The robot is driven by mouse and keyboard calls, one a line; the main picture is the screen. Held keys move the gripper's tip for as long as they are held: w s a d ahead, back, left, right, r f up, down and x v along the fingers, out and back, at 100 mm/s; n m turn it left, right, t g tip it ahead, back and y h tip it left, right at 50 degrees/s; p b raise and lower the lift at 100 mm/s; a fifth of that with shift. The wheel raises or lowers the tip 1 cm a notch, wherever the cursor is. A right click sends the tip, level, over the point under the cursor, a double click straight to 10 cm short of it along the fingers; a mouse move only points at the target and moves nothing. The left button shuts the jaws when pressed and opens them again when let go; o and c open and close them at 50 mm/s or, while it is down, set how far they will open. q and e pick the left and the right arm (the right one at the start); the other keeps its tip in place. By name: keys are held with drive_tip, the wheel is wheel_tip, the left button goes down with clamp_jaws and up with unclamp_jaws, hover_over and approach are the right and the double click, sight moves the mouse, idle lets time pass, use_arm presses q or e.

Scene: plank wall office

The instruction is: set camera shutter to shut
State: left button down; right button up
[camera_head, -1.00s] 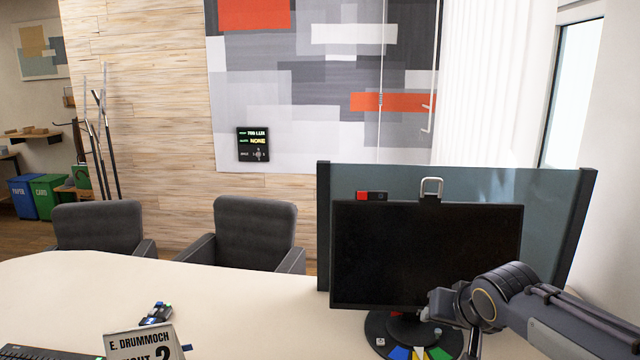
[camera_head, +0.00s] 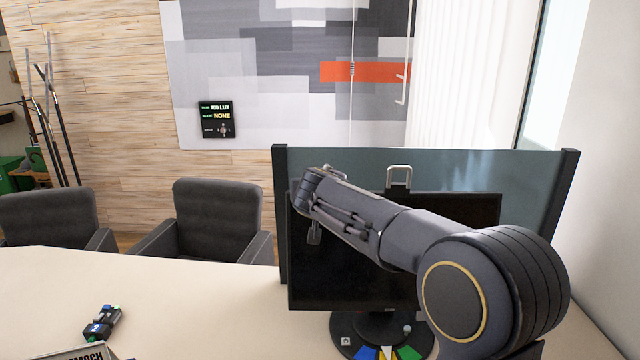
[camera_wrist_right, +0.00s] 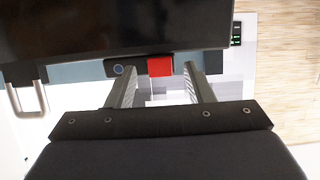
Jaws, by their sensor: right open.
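The camera (camera_wrist_right: 140,67) is a small dark bar on the monitor's (camera_head: 350,270) top edge, seen upside down in the right wrist view. In the head view my right arm hides the camera, and the fingers are not clear. My left gripper is not in view.
A metal loop (camera_head: 399,176) stands up at the monitor's top, beside the camera. A glass divider (camera_head: 540,185) stands behind the monitor. A dark wall panel (camera_head: 216,119) hangs beyond. The desk's left part (camera_head: 190,310) is mostly clear.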

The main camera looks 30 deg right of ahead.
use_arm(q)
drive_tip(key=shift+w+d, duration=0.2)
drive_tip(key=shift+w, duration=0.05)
use_arm(e)
drive_tip(key=shift+w+d+f, duration=0.15)
drive_tip(key=shift+w+d, duration=0.05)
drive_tip(key=shift+w, duration=0.05)
